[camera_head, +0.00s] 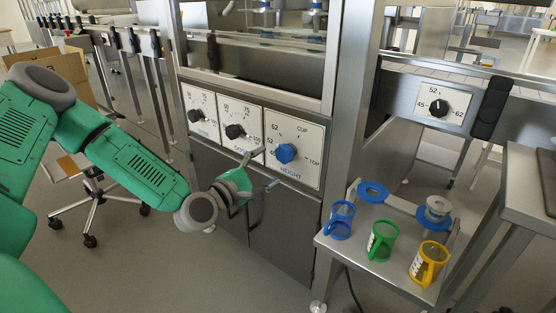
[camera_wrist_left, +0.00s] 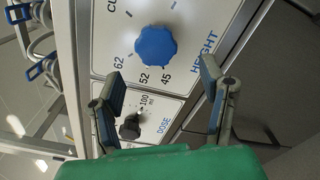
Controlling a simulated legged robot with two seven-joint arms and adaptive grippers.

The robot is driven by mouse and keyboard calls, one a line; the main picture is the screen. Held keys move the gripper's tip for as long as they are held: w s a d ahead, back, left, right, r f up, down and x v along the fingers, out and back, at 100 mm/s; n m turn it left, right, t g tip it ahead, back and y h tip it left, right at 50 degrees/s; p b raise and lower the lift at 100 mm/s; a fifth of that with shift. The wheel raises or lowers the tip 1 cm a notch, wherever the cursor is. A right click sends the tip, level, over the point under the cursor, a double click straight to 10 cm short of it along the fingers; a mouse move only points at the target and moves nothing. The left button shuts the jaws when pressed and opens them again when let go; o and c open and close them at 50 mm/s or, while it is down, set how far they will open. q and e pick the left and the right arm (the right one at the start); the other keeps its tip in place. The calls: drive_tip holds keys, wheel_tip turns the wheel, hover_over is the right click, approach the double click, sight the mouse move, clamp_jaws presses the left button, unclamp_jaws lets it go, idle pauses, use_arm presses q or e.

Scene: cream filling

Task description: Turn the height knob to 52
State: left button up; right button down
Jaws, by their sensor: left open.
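The blue HEIGHT knob (camera_head: 286,153) sits on a white dial plate (camera_head: 309,174) on the machine front, right of two black knobs. In the left wrist view the blue knob (camera_wrist_left: 156,46) shows beyond the fingertips, with the marks 62, 52 and 45 on the side nearest the gripper. Which mark it points to I cannot tell. My left gripper (camera_head: 265,169) is open and empty, just in front of the HEIGHT plate and slightly below the knob. Its two fingers (camera_wrist_left: 160,78) stand wide apart in the wrist view, with the knob ahead of their gap. My right gripper is not in view.
The black DOSE knob (camera_head: 234,131) and another black knob (camera_head: 194,115) are left of HEIGHT. A separate dial (camera_head: 438,107) is on the right rail. A steel shelf (camera_head: 340,256) holds blue, green and yellow cups. A wheeled chair (camera_head: 95,200) stands behind my left arm.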

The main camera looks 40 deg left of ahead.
use_arm(q)
drive_tip(key=shift+s+a+f, duration=0.1)
drive_tip(key=shift+s+a, duration=0.05)
drive_tip(key=shift+s, duration=1.25)
drive_tip(key=shift+s+a, duration=0.15)
drive_tip(key=shift+s, duration=1.2)
